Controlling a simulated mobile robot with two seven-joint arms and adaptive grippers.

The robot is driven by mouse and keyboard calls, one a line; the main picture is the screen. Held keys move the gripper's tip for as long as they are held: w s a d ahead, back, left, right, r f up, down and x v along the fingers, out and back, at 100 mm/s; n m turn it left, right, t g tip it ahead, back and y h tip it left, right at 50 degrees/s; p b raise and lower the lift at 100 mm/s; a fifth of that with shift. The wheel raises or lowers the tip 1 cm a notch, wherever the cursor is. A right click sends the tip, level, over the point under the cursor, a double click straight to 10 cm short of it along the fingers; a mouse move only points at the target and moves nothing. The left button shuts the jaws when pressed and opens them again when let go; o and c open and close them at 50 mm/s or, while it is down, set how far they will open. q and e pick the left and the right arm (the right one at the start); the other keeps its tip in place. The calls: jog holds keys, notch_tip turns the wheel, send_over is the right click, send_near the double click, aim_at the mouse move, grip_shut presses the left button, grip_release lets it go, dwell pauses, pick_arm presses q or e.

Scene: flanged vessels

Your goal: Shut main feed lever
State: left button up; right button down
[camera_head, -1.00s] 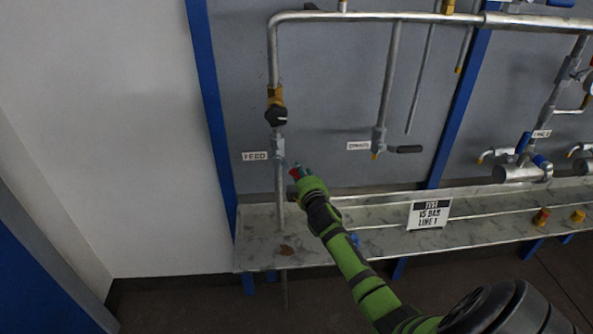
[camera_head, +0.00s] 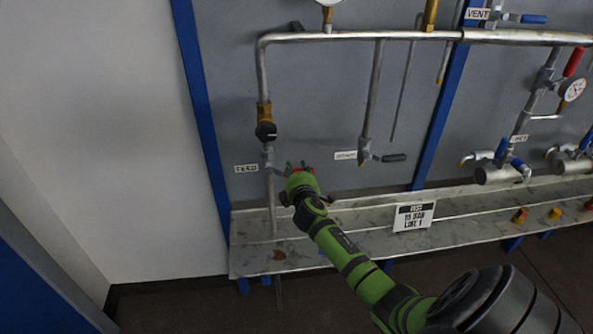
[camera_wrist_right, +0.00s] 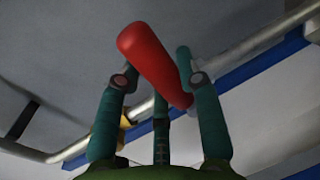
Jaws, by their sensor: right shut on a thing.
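The main feed pipe (camera_head: 271,205) runs upright at the left of the panel, beside a FEED label (camera_head: 246,168). A small valve body (camera_head: 267,155) sits on it below a dark round fitting. My right gripper (camera_head: 298,166) is just right of this valve, and a bit of red shows at its fingers. In the right wrist view the red lever handle (camera_wrist_right: 150,58) lies slanted between the teal fingers of my right gripper (camera_wrist_right: 155,75), which are shut on it. The lever's joint with the valve is hidden in the head view. My left gripper is out of view.
A dark-handled drain-side lever (camera_head: 393,158) hangs to the right of my gripper. A shelf (camera_head: 330,240) with a TEST 15 BAR LINE 1 sign (camera_head: 414,216) runs below. Blue posts (camera_head: 203,110) frame the panel. Blue-handled valves (camera_head: 505,155) stand farther right.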

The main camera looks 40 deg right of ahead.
jog(key=shift+d+r, duration=0.1)
jog(key=shift+r, duration=0.1)
dwell(0.3)
jog(key=c, duration=0.8)
grip_release()
jog(key=shift+f, duration=0.1)
jog(key=shift+s+a, duration=0.3)
jog(key=shift+s, duration=0.05)
jog(key=v, duration=1.1)
